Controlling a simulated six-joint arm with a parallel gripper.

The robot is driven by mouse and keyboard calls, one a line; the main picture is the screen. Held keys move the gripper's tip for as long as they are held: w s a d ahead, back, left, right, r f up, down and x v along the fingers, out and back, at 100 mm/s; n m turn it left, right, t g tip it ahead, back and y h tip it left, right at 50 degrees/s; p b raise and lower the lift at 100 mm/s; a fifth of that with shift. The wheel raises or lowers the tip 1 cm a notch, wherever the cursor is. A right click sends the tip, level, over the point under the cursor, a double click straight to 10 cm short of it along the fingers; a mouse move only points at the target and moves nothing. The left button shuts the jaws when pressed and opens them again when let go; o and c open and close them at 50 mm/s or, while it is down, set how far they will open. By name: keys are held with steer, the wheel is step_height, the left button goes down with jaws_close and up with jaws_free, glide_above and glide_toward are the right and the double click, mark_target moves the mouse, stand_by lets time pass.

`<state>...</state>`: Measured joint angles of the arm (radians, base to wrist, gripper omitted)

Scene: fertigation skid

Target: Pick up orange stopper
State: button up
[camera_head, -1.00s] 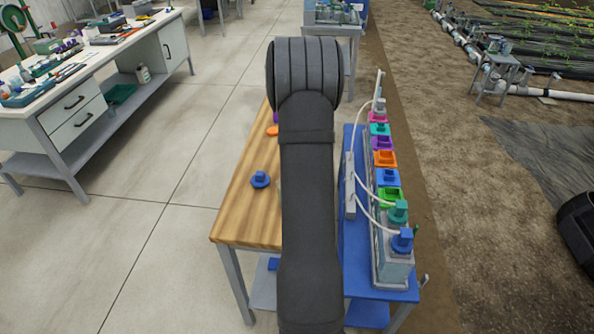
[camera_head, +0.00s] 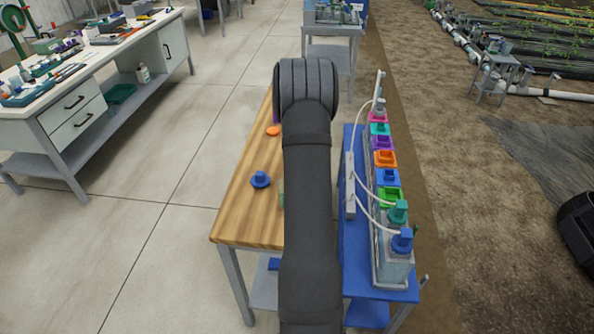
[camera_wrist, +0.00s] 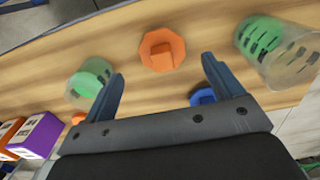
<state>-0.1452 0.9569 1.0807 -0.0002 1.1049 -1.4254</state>
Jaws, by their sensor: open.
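The orange stopper (camera_wrist: 162,49) lies on the wooden table, with a flat many-sided flange and a raised block on top. In the wrist view it is beyond my fingertips, roughly centred between them. My gripper (camera_wrist: 163,78) is open and empty, and I see no contact with the stopper. In the head view my arm hides my gripper. An orange piece (camera_head: 273,131) shows at the arm's left edge in the head view; I cannot tell whether it is the same stopper.
A clear cup with green inside (camera_wrist: 90,80) is close to the left finger; another (camera_wrist: 280,50) is at the right. A blue stopper (camera_head: 260,180) lies on the wooden table (camera_head: 245,225). Right of it, a blue bench (camera_head: 356,270) holds a row of coloured sockets and white hoses.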

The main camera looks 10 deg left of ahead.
steer(key=shift+s+a+f, duration=0.1)
steer(key=shift+f, duration=1.35)
steer(key=shift+s+a+f, duration=0.1)
steer(key=shift+f, duration=1.35)
steer(key=c, duration=1.1)
